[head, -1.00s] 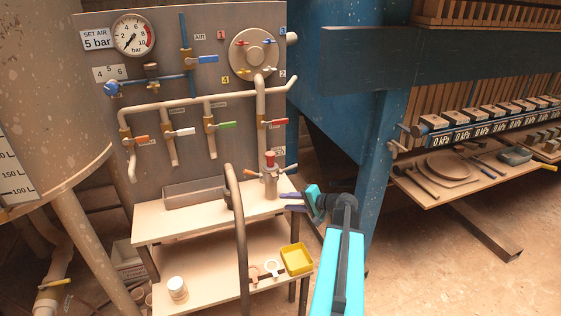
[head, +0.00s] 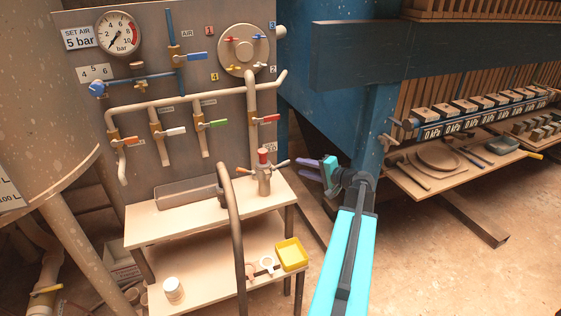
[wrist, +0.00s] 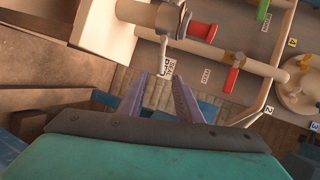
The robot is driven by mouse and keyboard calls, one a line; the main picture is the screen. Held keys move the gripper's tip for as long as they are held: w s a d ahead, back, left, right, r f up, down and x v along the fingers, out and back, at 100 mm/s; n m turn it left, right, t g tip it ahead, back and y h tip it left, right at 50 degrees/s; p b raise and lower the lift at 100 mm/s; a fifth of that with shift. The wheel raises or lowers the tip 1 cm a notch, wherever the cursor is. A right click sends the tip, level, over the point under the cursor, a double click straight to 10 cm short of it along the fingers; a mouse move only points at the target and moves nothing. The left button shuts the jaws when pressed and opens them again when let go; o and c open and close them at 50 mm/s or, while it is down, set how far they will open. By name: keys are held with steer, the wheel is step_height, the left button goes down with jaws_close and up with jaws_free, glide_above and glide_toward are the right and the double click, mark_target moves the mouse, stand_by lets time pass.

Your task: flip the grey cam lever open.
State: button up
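The grey cam lever (head: 281,161) sticks out to the right from a metal coupling (head: 264,180) with a red top, standing on the upper bench shelf. In the wrist view the lever (wrist: 163,54) shows above and between the fingertips, beside the coupling's red cap (wrist: 201,31). An orange-handled lever (head: 243,170) sticks out on the coupling's left side. My gripper (head: 306,176) is right of the lever, with its purple fingers apart and empty. In the wrist view my gripper (wrist: 158,78) points towards the lever, and I see no contact.
A grey panel (head: 150,85) with pipes and coloured valve handles stands behind the bench. A yellow tray (head: 291,253) sits on the lower shelf. A blue press frame (head: 375,130) stands behind my gripper.

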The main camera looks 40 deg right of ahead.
mark_target(288, 163)
steer(key=p+x, duration=0.3)
steer(key=x, duration=0.8)
steer(key=shift+r+p, duration=0.1)
steer(key=shift+p, duration=0.25)
steer(key=shift+p+x, duration=0.35)
steer(key=shift+x, duration=0.85)
steer(key=shift+a, duration=0.1)
steer(key=shift+c, duration=0.5)
jaws_close()
